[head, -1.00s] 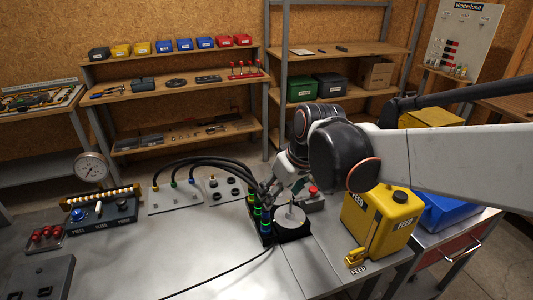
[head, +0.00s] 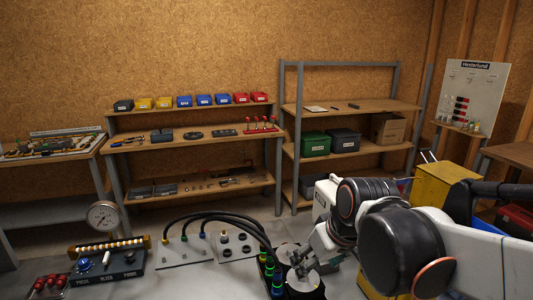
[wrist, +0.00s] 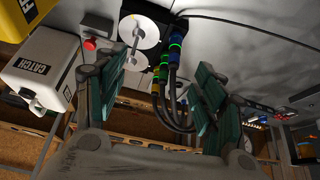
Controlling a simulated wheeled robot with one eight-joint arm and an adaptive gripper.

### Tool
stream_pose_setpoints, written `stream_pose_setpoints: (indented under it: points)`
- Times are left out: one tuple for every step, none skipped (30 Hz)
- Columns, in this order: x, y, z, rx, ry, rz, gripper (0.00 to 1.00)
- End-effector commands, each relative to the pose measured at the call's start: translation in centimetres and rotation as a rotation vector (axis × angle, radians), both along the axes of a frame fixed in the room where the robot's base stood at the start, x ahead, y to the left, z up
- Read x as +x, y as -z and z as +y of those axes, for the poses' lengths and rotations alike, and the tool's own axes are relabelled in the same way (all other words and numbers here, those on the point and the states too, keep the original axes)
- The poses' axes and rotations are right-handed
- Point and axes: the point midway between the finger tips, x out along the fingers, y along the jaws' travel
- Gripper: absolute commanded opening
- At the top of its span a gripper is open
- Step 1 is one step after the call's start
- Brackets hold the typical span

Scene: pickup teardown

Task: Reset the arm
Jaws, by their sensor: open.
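My gripper (head: 300,262) hangs low over the bench beside the hose block in the head view. Black hoses (head: 235,220) run into a block with green and blue rings (head: 270,272). Whether the gripper touches anything there is hidden in the head view.
A white CATCH container (wrist: 38,70) and a yellow can (wrist: 52,22) stand close by in the wrist view. A red button (wrist: 90,44) is near them. A control box (head: 107,262) and a gauge (head: 103,217) are at left. Shelves (head: 190,145) stand behind.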

Motion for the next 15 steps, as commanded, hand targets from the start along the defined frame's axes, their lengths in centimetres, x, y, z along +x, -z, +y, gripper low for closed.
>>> stream_pose_setpoints:
  points:
    - [-1.4,0.0,-1.1,0.002,0.037,-0.013,0.63]
    - [-2.0,0.0,-1.6,0.004,0.06,-0.02,0.63]
    - [-2.9,0.0,-2.3,0.008,0.089,-0.032,0.63]
    - [-3.6,0.0,-2.8,0.011,0.111,-0.039,0.63]
    - [-4.2,0.0,-3.3,0.012,0.133,-0.047,0.63]
    - [-5.1,0.1,-4.0,0.016,0.163,-0.06,0.63]
    - [-5.7,0.2,-4.5,0.018,0.183,-0.068,0.63]
    - [-6.4,0.3,-5.0,0.022,0.205,-0.076,0.63]
    - [-7.2,0.5,-5.6,0.026,0.233,-0.088,0.63]
    - [-7.8,0.7,-6.0,0.028,0.253,-0.096,0.63]
    - [-8.4,0.8,-6.4,0.031,0.271,-0.104,0.63]
    - [-9.0,1.1,-6.8,0.035,0.295,-0.115,0.63]
    - [-9.5,1.2,-7.2,0.037,0.312,-0.122,0.63]
    - [-9.9,1.4,-7.4,0.04,0.327,-0.128,0.63]
    - [-10.4,1.6,-7.8,0.043,0.343,-0.136,0.63]
